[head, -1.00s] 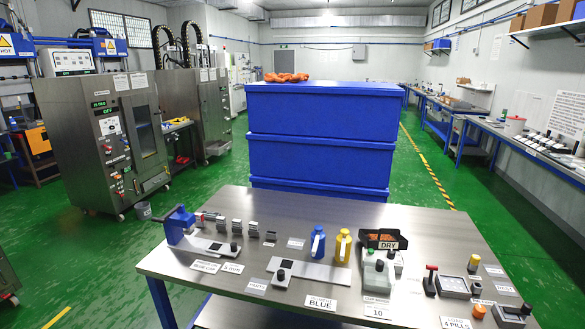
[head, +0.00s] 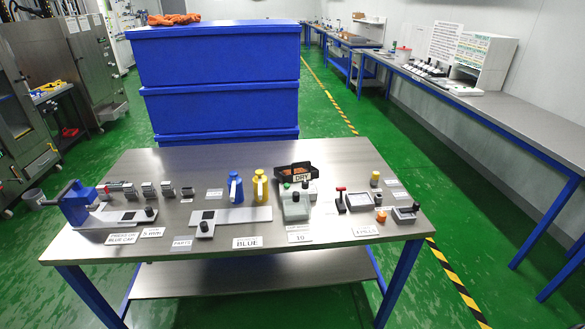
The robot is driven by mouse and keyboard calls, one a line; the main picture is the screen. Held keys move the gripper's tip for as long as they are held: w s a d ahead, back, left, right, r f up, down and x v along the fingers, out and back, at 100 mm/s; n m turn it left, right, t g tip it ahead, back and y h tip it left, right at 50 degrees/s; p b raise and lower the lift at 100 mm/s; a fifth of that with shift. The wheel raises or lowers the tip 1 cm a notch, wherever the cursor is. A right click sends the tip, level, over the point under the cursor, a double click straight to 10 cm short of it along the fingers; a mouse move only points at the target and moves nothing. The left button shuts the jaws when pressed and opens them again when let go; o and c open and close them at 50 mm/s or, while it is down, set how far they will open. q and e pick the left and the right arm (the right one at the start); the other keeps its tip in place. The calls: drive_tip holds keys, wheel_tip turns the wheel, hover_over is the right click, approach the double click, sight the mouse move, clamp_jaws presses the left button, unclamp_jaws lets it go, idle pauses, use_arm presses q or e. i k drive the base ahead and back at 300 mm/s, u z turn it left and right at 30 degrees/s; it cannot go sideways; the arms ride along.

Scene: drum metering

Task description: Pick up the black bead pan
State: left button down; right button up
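The black bead pan (head: 283,174) stands on the steel table (head: 340,225), right of the middle toward the back. It is a dark tray with orange-brown beads in it and a label reading DRY on its front. A grey-white device with a green knob (head: 295,205) stands close in front of it and overlaps its lower edge in the picture. Neither of my grippers shows in the head view.
A yellow bottle (head: 260,187) and a blue bottle (head: 236,188) stand left of the pan. A red-handled tool (head: 340,198) and a grey tray (head: 359,202) are at its right. Stacked blue crates (head: 220,85) rise behind the table.

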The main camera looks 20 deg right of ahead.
sight(298, 171)
drive_tip(key=z, duration=2.55)
drive_tip(key=i, duration=4.1)
drive_tip(key=u, duration=2.35)
drive_tip(key=i, duration=1.6)
